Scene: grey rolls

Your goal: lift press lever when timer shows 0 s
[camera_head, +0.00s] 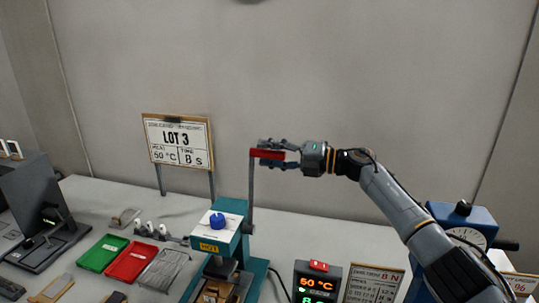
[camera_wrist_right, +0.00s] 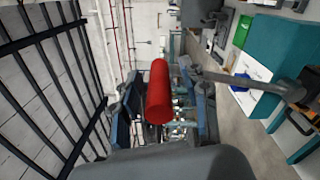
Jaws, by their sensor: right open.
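The teal press (camera_head: 228,240) stands on the table with its grey lever (camera_head: 250,195) upright and a red handle (camera_head: 267,154) at the top. My right gripper (camera_head: 276,153) is open, with its fingers above and below the red handle. In the right wrist view the red handle (camera_wrist_right: 159,92) lies between the two spread fingers; contact cannot be told. The timer box (camera_head: 317,282) shows red "50 °C"; the green digits below are cut off by the picture edge and are not clearly readable. My left gripper is not in view.
A "LOT 3" sign (camera_head: 179,142) reads 50 °C and 8 s. A green tray (camera_head: 103,253) and a red tray (camera_head: 131,262) lie left of the press. A blue device with a dial (camera_head: 465,232) stands at right, behind my right arm. The wall behind the table is bare.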

